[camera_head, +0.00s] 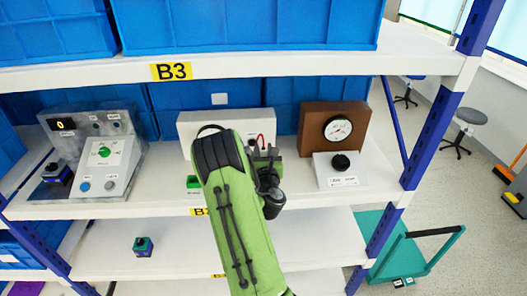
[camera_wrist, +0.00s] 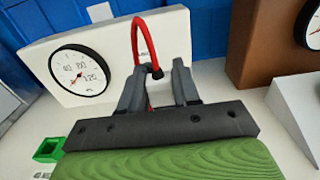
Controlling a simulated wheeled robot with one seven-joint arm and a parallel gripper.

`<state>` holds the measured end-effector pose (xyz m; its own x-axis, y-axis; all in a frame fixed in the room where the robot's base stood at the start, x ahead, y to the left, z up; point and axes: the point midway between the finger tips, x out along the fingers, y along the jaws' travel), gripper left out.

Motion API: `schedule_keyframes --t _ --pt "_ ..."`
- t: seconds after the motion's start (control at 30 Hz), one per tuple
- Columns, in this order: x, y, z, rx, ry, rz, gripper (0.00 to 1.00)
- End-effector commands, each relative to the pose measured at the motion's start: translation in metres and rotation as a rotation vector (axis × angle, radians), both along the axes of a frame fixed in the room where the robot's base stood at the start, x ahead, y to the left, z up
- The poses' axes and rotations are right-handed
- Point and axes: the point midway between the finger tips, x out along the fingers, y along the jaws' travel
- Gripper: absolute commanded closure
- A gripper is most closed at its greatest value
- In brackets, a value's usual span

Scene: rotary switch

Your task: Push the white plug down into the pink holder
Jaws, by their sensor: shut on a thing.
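The cable loops up above the fingers. The plug's lower end is hidden by my gripper. A small green holder (camera_wrist: 47,150) stands to the left of my gripper, apart from it; the head view also shows it (camera_head: 193,182).
A brown gauge box with a black knob (camera_head: 340,162) stands on the right. A grey control panel (camera_head: 100,155) stands on the left. The upper shelf (camera_head: 250,68) with blue bins hangs above. A small device (camera_head: 143,246) sits on the lower shelf.

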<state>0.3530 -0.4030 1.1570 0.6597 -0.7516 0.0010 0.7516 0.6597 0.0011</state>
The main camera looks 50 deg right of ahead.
Motion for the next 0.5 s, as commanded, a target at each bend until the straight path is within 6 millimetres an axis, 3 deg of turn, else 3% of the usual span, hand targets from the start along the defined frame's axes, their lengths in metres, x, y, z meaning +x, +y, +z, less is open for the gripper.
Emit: schedule_keyframes --t 0.03,0.3,0.5 --pt "0.0 0.0 -0.012 0.0 0.001 0.001 1.0" --pt "0.0 0.0 -0.043 -0.001 0.001 0.0 1.0" --pt "0.0 0.0 -0.048 -0.001 0.001 0.0 1.0"
